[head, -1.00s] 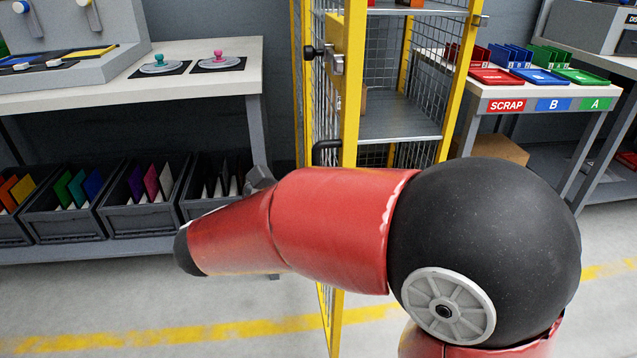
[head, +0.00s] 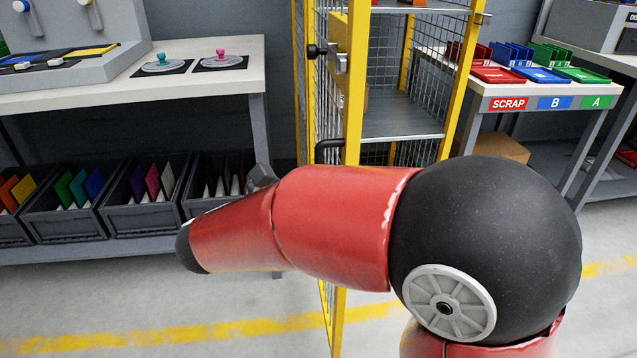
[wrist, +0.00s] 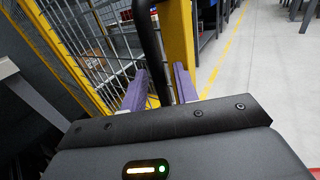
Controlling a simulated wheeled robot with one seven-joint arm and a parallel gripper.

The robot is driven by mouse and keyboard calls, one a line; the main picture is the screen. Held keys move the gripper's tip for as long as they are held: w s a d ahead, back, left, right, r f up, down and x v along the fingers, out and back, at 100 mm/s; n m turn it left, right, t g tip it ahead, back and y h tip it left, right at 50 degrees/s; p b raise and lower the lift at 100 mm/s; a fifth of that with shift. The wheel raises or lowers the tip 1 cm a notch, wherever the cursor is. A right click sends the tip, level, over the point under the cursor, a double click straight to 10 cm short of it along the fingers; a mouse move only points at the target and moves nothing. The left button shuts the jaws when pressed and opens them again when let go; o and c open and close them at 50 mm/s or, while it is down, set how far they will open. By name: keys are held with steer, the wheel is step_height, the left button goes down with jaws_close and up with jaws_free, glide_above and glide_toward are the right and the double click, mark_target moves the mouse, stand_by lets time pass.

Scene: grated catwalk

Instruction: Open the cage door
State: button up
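The cage door (head: 354,90) has a yellow frame with wire mesh and stands ajar, seen nearly edge-on, with shelves showing through the gap on its right. A latch with a black knob (head: 316,51) is on its edge. Its black handle (head: 327,147) is below, partly hidden by my red arm. In the wrist view the handle (wrist: 148,30) runs down between the two purple fingers of my gripper (wrist: 160,82). The fingers are apart, one on each side of the bar, with a gap showing on the right. The head view hides my gripper behind my arm.
A bench (head: 215,85) with bins below stands left of the door. A sorting table (head: 475,95) with coloured trays stands to the right. The cage's yellow post (head: 456,95) bounds the opening. In the wrist view, clear floor (wrist: 255,60) lies to the right.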

steer(key=v, duration=0.7)
steer(key=shift+s+a, duration=0.2)
steer(key=shift+a, duration=0.1)
steer(key=s+d+f+m+g+y, duration=0.1)
steer(key=s+d+f+m+g, duration=0.2)
steer(key=d, duration=0.4)
steer(key=s+d+f+m+g+y, duration=0.1)
steer(key=s+d+m+g+y, duration=0.1)
steer(key=d+m+g, duration=0.4)
steer(key=s+d+f+m+t+y, duration=0.3)
steer(key=s+m+y, duration=0.5)
steer(key=m, duration=0.8)
step_height(320, 180, down, 2)
steer(key=d+y, duration=0.1)
steer(key=y, duration=0.2)
steer(key=shift+t, duration=0.4)
